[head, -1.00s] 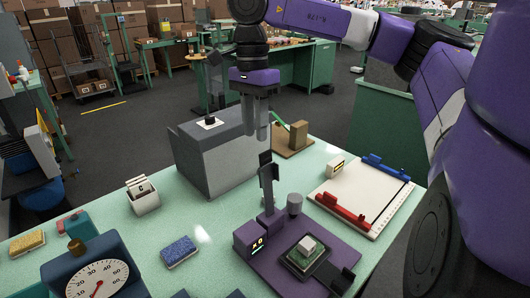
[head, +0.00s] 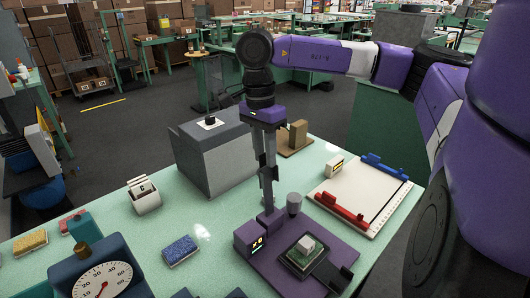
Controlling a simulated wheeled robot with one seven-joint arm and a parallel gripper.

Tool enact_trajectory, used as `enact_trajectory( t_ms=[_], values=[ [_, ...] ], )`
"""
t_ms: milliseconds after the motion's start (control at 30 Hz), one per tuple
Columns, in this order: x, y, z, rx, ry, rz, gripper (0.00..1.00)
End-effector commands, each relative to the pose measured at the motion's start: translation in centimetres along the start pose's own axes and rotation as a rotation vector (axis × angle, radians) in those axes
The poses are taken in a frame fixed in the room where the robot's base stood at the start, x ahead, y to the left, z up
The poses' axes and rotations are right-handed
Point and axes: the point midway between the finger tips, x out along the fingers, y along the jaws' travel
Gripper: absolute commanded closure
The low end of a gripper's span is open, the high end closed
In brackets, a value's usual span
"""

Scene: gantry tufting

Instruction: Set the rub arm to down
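The rub arm (head: 267,188) stands upright on a purple machine (head: 295,262) at the front middle of the bench. The machine has a small lit display (head: 257,244) and a pad with a pale block (head: 305,246) on its base plate. My gripper (head: 268,155) points down at the upper end of the rub arm, and its fingers overlap that end in the picture. I cannot tell whether they touch it or are closed around it.
A grey box (head: 215,163) stands behind and left of the machine. A small grey cylinder (head: 294,203) is close to the rub arm's right. A white board with red and blue clamps (head: 360,198) lies right. A dial (head: 100,281) and sponges are left.

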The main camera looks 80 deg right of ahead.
Motion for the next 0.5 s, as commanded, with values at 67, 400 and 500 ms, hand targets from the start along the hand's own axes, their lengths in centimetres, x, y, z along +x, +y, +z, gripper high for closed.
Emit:
enact_trajectory(
  t_ms=[67, 400, 500],
  values=[
    [0.00, 0.00, 0.01, 0.000, 0.000, 0.000, 0.77],
    [-0.03, 0.00, 0.01, 0.000, 0.000, 0.000, 1.00],
    [-0.03, 0.00, 0.01, 0.000, 0.000, 0.000, 1.00]
  ],
)
